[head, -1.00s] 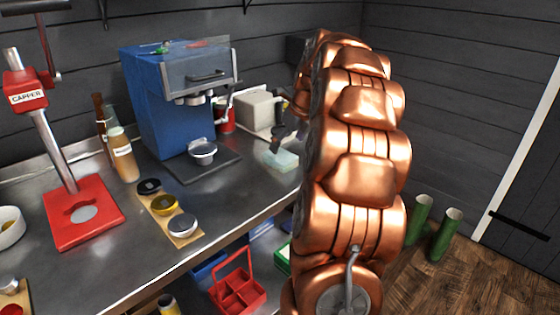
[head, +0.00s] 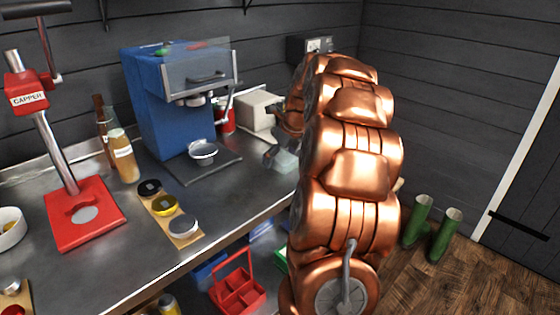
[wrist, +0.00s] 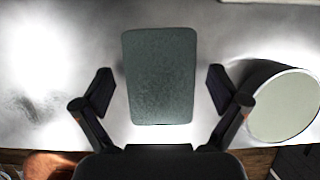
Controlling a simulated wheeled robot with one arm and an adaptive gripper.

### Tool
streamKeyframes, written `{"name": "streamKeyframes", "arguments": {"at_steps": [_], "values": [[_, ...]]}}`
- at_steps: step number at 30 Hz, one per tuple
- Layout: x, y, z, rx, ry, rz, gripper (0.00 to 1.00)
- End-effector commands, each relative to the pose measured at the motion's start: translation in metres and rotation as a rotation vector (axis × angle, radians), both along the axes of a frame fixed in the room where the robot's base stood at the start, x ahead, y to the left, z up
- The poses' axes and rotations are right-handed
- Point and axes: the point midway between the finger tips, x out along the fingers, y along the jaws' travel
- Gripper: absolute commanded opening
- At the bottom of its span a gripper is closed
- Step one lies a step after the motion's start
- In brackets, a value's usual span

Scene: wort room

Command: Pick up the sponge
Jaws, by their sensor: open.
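The sponge (wrist: 160,75) is a grey-green rounded block lying on the steel counter, upright in the middle of the wrist view. My gripper (wrist: 160,92) is open, with one finger on each side of the sponge's lower half and a clear gap on both sides. The height of the fingertips above the counter is hard to tell.
A round pale-topped object (wrist: 286,106) stands close to the right finger in the wrist view. A blue machine (head: 165,105), a red can (head: 226,118) and a whitish box (head: 258,110) stand behind and left. The counter's front edge (head: 215,235) is near.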

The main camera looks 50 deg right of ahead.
Motion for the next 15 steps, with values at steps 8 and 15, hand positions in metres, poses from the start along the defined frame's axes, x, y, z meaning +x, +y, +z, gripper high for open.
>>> {"name": "streamKeyframes", "arguments": {"at_steps": [8, 15], "values": [[-0.0004, 0.0002, -0.0025, 0.001, 0.002, 0.000, 0.97], [-0.0003, 0.0001, -0.0042, 0.001, 0.001, 0.000, 0.97]]}}
